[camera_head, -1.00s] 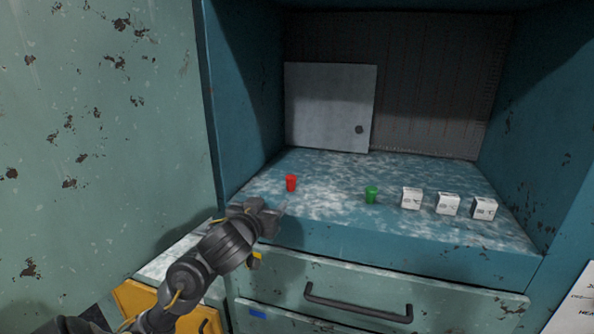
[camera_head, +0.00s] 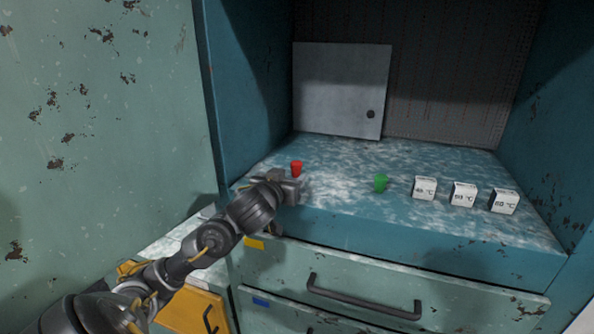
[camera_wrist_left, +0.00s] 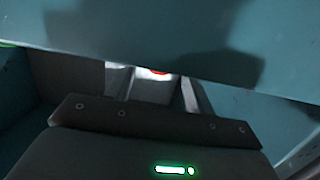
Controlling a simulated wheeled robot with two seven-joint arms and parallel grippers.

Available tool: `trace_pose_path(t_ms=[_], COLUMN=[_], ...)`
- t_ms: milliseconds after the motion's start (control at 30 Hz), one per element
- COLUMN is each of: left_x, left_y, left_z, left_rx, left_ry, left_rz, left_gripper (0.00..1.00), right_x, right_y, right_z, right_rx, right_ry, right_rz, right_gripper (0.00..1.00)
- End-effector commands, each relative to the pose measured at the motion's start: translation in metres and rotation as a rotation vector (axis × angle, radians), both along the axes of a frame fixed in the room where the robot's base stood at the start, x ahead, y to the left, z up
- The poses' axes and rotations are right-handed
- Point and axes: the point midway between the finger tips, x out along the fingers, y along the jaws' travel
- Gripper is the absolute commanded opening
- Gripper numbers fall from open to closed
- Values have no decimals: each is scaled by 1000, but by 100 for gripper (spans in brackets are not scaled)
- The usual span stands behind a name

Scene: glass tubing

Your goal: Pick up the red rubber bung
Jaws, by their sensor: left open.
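The red rubber bung (camera_head: 296,168) stands upright on the worn blue bench top (camera_head: 335,185), near its left end. My left gripper (camera_head: 296,186) is open and empty at the front edge of the bench, just in front of the bung in the head view and apart from it as far as I can tell. In the left wrist view a sliver of the red bung (camera_wrist_left: 158,72) shows between the gripper fingers (camera_wrist_left: 155,88); a teal surface hides the rest. My right gripper is not in view.
A green bung (camera_head: 381,183) stands to the right. Beyond it are three white blocks with temperature labels, such as the 60 °C block (camera_head: 504,201). A grey panel (camera_head: 342,90) leans at the back. Drawers with a dark handle (camera_head: 363,300) lie below.

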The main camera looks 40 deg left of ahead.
Motion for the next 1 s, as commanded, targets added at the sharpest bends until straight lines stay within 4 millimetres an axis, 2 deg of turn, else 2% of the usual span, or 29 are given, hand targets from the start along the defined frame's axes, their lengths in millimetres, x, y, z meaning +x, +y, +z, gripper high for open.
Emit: trace_pose_path(t_ms=[167, 500, 767, 833, 1000], left_x=[5, 46, 49, 49, 49], left_y=[2, 17, 18, 18, 18], left_z=[0, -5, -5, -5, -5], left_rx=[-2, -3, -4, -4, -4], left_ry=[-1, -2, -4, -3, -3], left_rz=[0, 1, 1, 1, 1], left_gripper=[54, 54, 54, 48, 26], right_x=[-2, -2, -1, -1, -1], right_y=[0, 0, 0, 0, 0], right_z=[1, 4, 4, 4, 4], right_rx=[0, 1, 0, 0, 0], right_ry=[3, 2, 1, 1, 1], right_rz=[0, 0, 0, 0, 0], right_gripper=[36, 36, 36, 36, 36])
